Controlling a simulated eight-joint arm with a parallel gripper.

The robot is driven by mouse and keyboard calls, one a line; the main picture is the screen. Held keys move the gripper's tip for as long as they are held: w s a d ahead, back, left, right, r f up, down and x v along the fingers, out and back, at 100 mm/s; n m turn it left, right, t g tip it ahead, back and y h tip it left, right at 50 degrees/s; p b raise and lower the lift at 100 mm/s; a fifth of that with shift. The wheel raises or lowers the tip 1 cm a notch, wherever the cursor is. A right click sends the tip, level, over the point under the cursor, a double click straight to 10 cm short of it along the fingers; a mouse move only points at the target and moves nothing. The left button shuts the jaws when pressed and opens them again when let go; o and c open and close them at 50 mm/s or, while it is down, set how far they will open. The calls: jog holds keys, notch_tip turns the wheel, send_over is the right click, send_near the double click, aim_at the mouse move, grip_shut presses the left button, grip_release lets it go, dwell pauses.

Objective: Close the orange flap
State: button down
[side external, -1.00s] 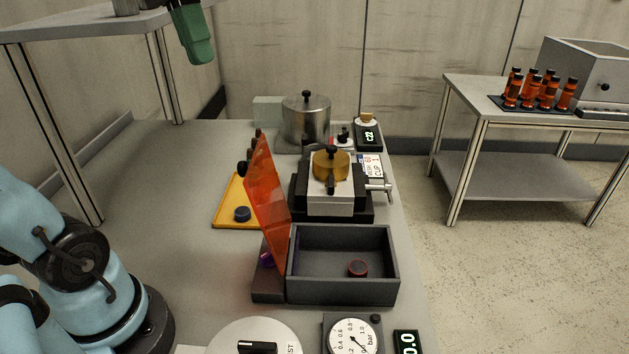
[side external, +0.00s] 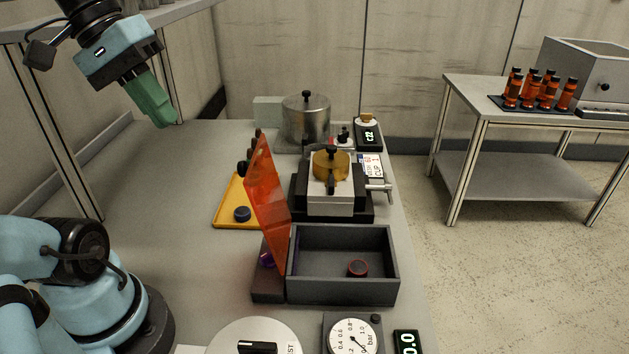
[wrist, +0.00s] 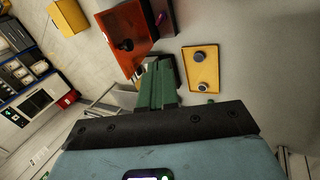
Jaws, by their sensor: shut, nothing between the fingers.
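The orange flap (side external: 266,190) is a see-through panel that stands steeply upright along the left side of the grey open box (side external: 343,296). In the wrist view the flap (wrist: 124,38) shows at the top, beyond the fingertips. My gripper (side external: 167,119), with green fingers, is high above the bench at the upper left, well apart from the flap. Its fingers are shut and empty; in the wrist view the fingers (wrist: 157,75) lie together.
A yellow tray (side external: 230,218) with a blue cap (side external: 242,214) lies left of the flap. A pressure gauge (side external: 353,338) is in front. The bench's left part is clear.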

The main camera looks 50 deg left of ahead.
jog(key=w+d+f, duration=0.5)
jog(key=d+f, duration=0.1)
jog(key=f, duration=0.1)
dwell(0.4)
jog(key=shift+w, duration=0.15)
